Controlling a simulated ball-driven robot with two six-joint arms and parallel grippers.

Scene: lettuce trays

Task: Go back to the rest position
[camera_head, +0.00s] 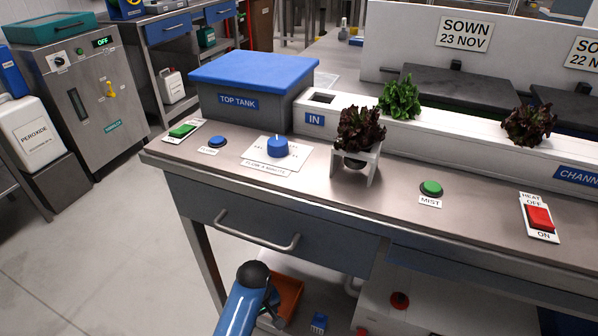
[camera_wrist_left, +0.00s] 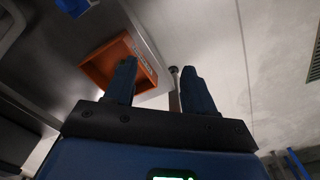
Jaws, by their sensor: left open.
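My left arm comes in at the bottom of the head view, low in front of the bench drawer (camera_head: 262,228). In the left wrist view my left gripper (camera_wrist_left: 158,72) has its two dark fingers apart, with nothing held between them. An orange tray (camera_wrist_left: 98,70) lies beyond the fingers, apart from them as far as I can tell. The tray also shows below the bench in the head view (camera_head: 290,292), partly hidden by my arm. My right gripper is not in view. A dark red lettuce (camera_head: 361,128) stands upright in a white holder (camera_head: 368,165) on the bench.
The bench top (camera_head: 400,205) bears a blue-lidded top tank (camera_head: 255,72), a blue knob (camera_head: 277,146), a green mist button (camera_head: 431,188) and a red heat switch (camera_head: 540,217). A white channel (camera_head: 455,135) holds two lettuces. The floor at left is clear.

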